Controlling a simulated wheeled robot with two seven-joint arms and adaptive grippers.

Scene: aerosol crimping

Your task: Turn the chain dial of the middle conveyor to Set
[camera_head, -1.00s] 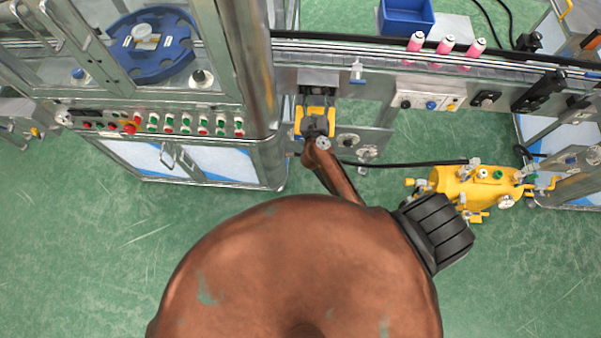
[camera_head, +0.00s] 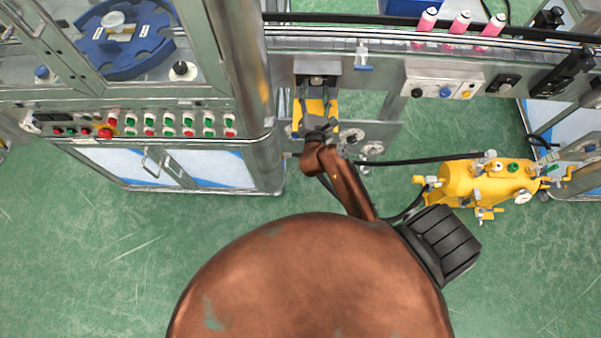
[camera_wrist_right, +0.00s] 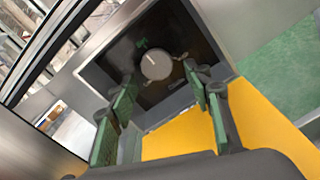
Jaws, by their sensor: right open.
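The chain dial (camera_wrist_right: 155,66) is a round pale grey knob on a dark plate (camera_wrist_right: 190,42), seen in the right wrist view. A small green mark shows above it; I cannot read any lettering or tell the setting. My right gripper (camera_wrist_right: 163,88) is open, its green-padded fingers on either side of the view and short of the knob, with nothing between them. In the head view my right gripper (camera_head: 316,92) is in front of the grey control box (camera_head: 317,67) under the conveyor (camera_head: 390,43); the knob is hard to make out there. My left gripper is out of view.
A yellow surface (camera_wrist_right: 180,136) lies below the fingers. Right of the box are a switch panel (camera_head: 443,83) and a lower plate with gauges (camera_head: 372,135). A cabinet with buttons (camera_head: 190,122) stands left. A yellow tank (camera_head: 485,182) sits on the floor at right.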

